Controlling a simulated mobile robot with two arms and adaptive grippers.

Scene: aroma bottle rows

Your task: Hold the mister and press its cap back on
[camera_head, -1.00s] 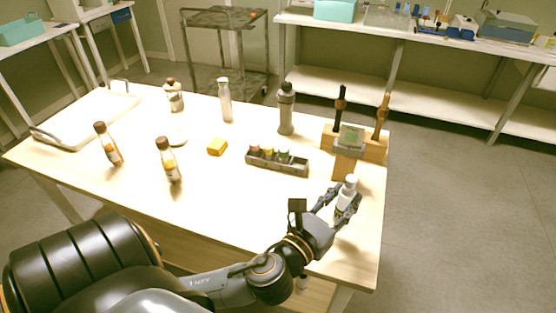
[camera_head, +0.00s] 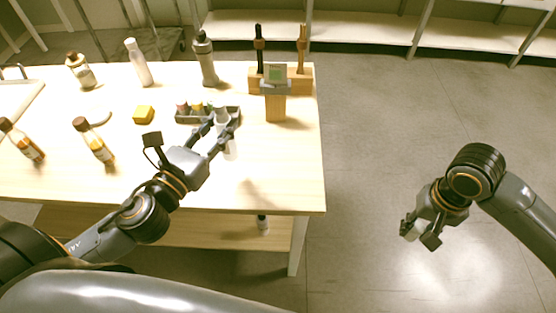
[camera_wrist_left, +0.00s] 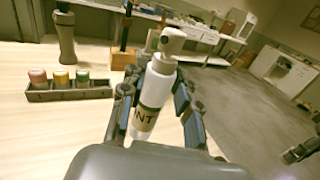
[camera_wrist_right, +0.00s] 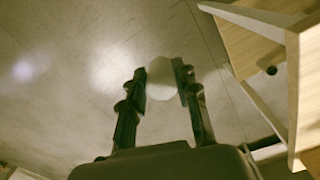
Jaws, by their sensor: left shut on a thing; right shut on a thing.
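The mister is a white bottle with a spray nozzle and a dark-lettered label; it shows in the left wrist view (camera_wrist_left: 155,95). My left gripper (camera_head: 226,136) is shut around its body and holds it, slightly tilted, near the small tray; the head view shows the mister (camera_head: 230,149) partly hidden by the fingers. The nozzle on top is bare. My right gripper (camera_head: 418,236) is off the table's right side, over the floor. It is shut on a pale rounded piece, seemingly the cap (camera_wrist_right: 161,77), blurred in the right wrist view.
A grey tray (camera_head: 207,121) with small coloured-top vials sits behind the left gripper. A wooden stand (camera_head: 277,107) with a small display is at the back right. Several bottles and a yellow block (camera_head: 143,115) stand to the left. The table's front right is clear.

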